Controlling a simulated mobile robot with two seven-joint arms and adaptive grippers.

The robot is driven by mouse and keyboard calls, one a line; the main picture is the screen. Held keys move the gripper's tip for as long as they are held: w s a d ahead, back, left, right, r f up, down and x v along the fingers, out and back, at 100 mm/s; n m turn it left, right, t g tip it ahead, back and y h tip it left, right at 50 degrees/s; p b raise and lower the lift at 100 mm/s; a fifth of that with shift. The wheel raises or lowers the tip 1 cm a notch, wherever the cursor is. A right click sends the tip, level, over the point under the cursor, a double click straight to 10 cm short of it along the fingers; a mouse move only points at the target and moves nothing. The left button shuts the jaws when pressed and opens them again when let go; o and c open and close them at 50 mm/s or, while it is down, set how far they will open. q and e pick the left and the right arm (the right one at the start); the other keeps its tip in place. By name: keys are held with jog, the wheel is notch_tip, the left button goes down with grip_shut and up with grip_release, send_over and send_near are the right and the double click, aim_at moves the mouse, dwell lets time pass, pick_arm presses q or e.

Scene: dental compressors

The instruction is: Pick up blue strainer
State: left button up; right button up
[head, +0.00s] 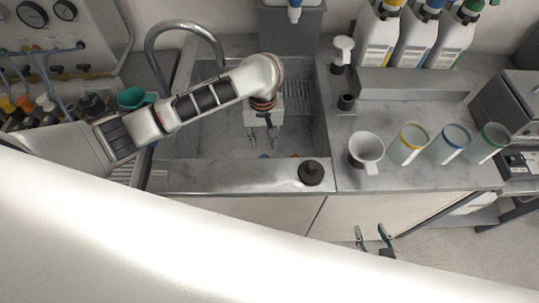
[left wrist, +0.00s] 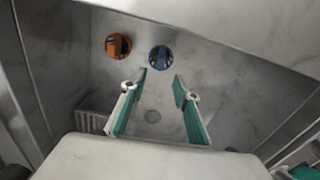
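The blue strainer (left wrist: 160,58) is a small round piece in the sink, ahead of my left fingertips in the left wrist view. In the head view only a small bit of blue (head: 263,156) shows near the sink's front wall. My left gripper (head: 264,140) points down into the sink. In the left wrist view its green-padded fingers (left wrist: 161,80) are apart with nothing between them, and the strainer lies just beyond their tips. My right gripper (head: 373,236) is in front of the counter, fingers apart and empty.
An orange strainer (left wrist: 118,46) lies left of the blue one. The sink (head: 220,140) has steep walls and a curved faucet (head: 184,28). A black knob-like piece (head: 311,172) sits on the front rim. A white mug (head: 366,150) and several cups stand on the right counter.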

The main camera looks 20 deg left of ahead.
aim_at(264, 155)
pick_arm(q)
jog(key=f, duration=0.7)
jog(key=shift+s+f, duration=0.2)
jog(key=shift+f, duration=0.1)
grip_shut()
